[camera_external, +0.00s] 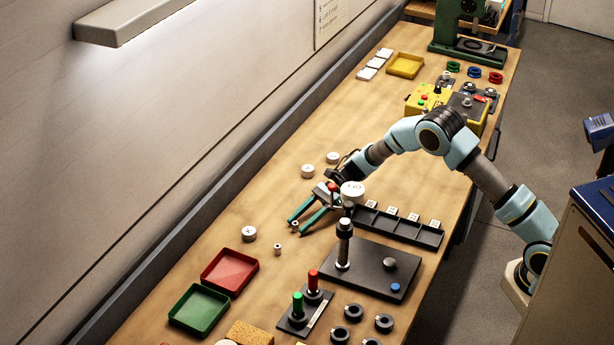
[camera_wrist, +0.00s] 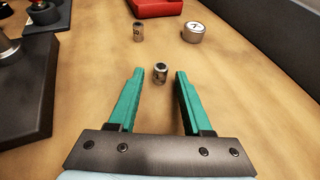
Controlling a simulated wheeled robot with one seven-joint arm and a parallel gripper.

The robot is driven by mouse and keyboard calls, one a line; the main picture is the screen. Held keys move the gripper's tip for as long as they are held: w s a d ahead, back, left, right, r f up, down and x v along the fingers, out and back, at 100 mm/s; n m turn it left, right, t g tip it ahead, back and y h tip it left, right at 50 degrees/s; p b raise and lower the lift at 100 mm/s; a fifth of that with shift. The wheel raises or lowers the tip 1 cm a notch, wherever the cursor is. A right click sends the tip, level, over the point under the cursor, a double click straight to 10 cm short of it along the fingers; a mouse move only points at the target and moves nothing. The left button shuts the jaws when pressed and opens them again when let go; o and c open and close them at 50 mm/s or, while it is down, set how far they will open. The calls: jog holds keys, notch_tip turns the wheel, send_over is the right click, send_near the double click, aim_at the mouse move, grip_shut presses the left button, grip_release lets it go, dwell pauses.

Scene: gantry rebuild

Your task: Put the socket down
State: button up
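My gripper (camera_external: 297,227) has two green fingers and reaches down low over the wooden bench. In the wrist view my gripper (camera_wrist: 159,74) is open, with a clear gap on each side of a small metal socket (camera_wrist: 160,73). This socket stands upright on the bench between the fingertips, apparently touching neither. It also shows in the external view (camera_external: 294,224). A second small socket (camera_wrist: 138,32) stands farther out, and in the external view (camera_external: 278,249) it is left of the fingers. A black rack with labelled compartments (camera_external: 437,237) lies right of my gripper.
A round weight (camera_wrist: 193,32) stands near the second socket. A red tray (camera_external: 229,287) and a green tray (camera_external: 183,325) lie beyond. A black plate with an upright post (camera_external: 360,277) is close on the right. Other white round weights (camera_external: 308,171) stand behind.

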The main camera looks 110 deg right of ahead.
jog(key=shift+r+p, duration=0.2)
jog(key=shift+p, duration=0.1)
jog(key=shift+s+d, duration=0.2)
jog(key=shift+s, duration=0.15)
jog(key=b+v, duration=0.3)
jog(key=v, duration=0.8)
jog(key=shift+s+r+b, duration=0.1)
jog(key=shift+b, duration=0.3)
